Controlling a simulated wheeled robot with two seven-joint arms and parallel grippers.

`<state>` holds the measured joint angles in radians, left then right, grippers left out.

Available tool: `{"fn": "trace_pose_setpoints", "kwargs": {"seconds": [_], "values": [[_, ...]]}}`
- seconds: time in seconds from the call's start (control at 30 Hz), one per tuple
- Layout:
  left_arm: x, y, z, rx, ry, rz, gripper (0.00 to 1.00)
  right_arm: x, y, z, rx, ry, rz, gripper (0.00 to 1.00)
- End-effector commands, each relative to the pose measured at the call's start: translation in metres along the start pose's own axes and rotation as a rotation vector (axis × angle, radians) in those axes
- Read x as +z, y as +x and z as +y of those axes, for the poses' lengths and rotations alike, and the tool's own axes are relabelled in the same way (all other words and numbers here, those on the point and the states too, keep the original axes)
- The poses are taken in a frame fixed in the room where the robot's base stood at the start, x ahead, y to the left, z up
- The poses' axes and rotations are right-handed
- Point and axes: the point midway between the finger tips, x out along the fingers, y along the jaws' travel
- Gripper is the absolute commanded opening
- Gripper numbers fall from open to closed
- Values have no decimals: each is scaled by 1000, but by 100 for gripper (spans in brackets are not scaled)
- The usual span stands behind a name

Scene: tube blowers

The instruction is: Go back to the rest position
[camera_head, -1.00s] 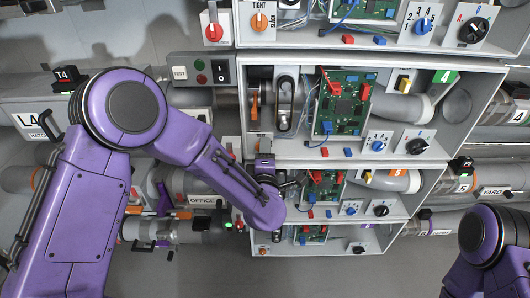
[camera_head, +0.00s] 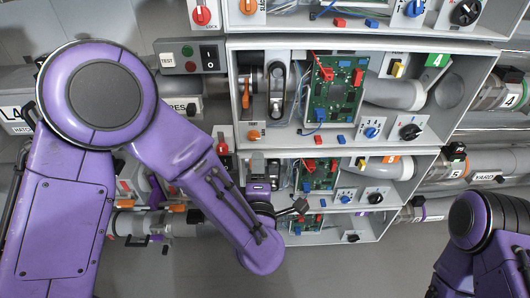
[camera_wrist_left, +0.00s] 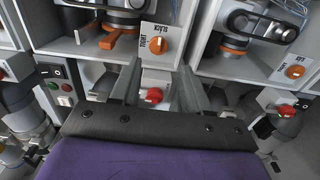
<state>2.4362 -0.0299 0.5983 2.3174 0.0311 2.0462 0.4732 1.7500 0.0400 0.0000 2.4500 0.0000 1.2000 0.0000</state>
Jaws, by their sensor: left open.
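My left arm (camera_head: 100,100) is purple and comes in from the left, large in the head view, with its elbow at the upper left. My left gripper (camera_head: 265,168) is small and partly hidden behind the wrist, in front of the lower shelf units. In the left wrist view, the two grey fingers of the left gripper (camera_wrist_left: 158,85) stand apart with nothing between them. They point toward the orange TIGHT/SLACK knob (camera_wrist_left: 158,45) and a red knob (camera_wrist_left: 153,95). My right arm (camera_head: 485,235) shows at the lower right; its gripper is out of view.
A grey open-fronted unit (camera_head: 405,45) holds a green circuit board (camera_head: 338,90), a blue knob (camera_head: 371,133) and a black knob (camera_head: 410,132). Similar units stand above and below. Large grey pipes (camera_head: 490,160) run at both sides. Bare grey floor (camera_head: 340,275) shows at the bottom.

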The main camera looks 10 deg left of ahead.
Motion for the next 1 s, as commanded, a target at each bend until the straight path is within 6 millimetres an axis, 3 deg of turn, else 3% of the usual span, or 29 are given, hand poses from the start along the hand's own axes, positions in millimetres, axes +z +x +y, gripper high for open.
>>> {"fn": "trace_pose_setpoints", "kwargs": {"seconds": [0.2,0.27,0.3,0.37,0.4,0.47,0.5,0.6,0.7,0.8,0.9,1.0], "values": [[8,0,-4,-20,82,-43,46,0,0,0,0,0,0,0],[16,0,-17,-61,225,-122,46,0,0,0,0,0,0,0],[11,1,-38,-114,375,-180,46,0,-1,0,0,0,0,0],[-10,-5,-88,-245,596,-266,46,-2,-4,0,0,0,0,0],[-27,-14,-121,-333,713,-319,46,-3,-7,1,0,0,0,0],[-55,-33,-165,-463,856,-395,46,-4,-10,1,0,0,0,0],[-76,-48,-192,-549,937,-443,46,-5,-12,1,0,0,0,0],[-130,-97,-247,-763,1091,-554,46,-7,-16,1,0,0,0,0],[-181,-146,-280,-948,1176,-620,46,-8,-20,2,0,0,0,0],[-220,-184,-296,-1076,1214,-632,46,-10,-23,2,0,0,0,0],[-234,-207,-305,-1139,1225,-646,46,-10,-25,2,0,0,0,0],[-236,-215,-308,-1155,1224,-655,46,-10,-24,2,0,0,0,0]]}}
